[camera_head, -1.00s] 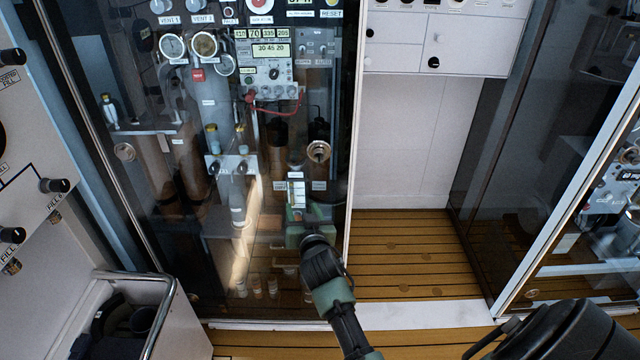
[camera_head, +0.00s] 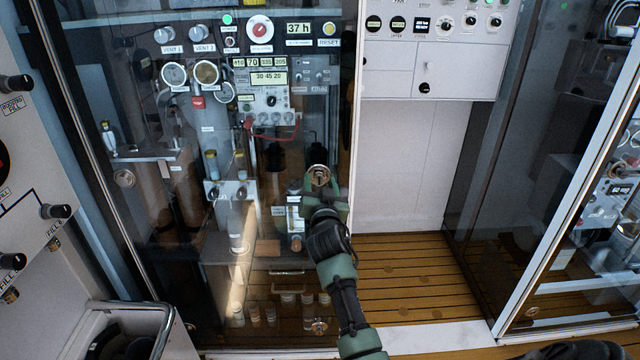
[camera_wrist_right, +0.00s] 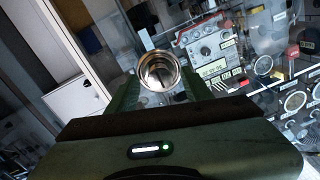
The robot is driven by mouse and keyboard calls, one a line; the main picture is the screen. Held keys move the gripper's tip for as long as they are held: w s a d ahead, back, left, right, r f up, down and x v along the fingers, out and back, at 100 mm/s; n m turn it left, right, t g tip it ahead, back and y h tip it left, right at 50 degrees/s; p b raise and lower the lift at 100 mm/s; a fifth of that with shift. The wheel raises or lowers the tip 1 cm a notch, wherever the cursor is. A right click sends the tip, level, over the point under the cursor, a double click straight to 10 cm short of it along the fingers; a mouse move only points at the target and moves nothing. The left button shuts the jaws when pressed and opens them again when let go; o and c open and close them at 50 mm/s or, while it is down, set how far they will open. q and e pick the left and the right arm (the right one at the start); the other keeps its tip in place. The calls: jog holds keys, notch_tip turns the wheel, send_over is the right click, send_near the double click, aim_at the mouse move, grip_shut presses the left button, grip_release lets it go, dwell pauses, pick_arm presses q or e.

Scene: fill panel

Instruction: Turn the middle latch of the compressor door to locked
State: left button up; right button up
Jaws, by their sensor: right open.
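The compressor door (camera_head: 215,265) is a tall glass panel and looks closed. Its middle latch (camera_head: 318,175) is a round brass-coloured fitting near the door's right edge. It also shows in the right wrist view (camera_wrist_right: 159,70) as a metal ring with a bar across its recess. I cannot tell whether it is turned to locked. My right gripper (camera_head: 322,190) is green, open and empty, with its fingers at the latch's lower edge in the head view. In the wrist view the fingers lie either side of the latch; contact cannot be told. My left gripper is not in view.
Another round latch (camera_head: 319,326) sits low on the door, and a round fitting (camera_head: 124,178) is at its left. Gauges and a control panel (camera_head: 268,85) are behind the glass. A metal-railed bin (camera_head: 160,325) stands at lower left. Wooden floor (camera_head: 410,275) is clear at right.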

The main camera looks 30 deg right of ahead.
grip_shut()
jog(key=shift+n, duration=0.3)
jog(key=n+p, duration=0.1)
jog(key=n, duration=0.2)
jog(key=shift+n, duration=0.3)
jog(key=n+p, duration=0.1)
jog(key=n, duration=0.3)
jog(key=shift+a+g, duration=0.1)
jog(key=shift+g, duration=0.2)
jog(key=n+p, duration=0.1)
jog(key=n, duration=0.3)
jog(key=shift+n, duration=0.4)
jog(key=shift+a+n+p, duration=0.1)
jog(key=shift+n+p, duration=0.3)
jog(key=shift+n, duration=1.8)
jog(key=shift+f, duration=0.1)
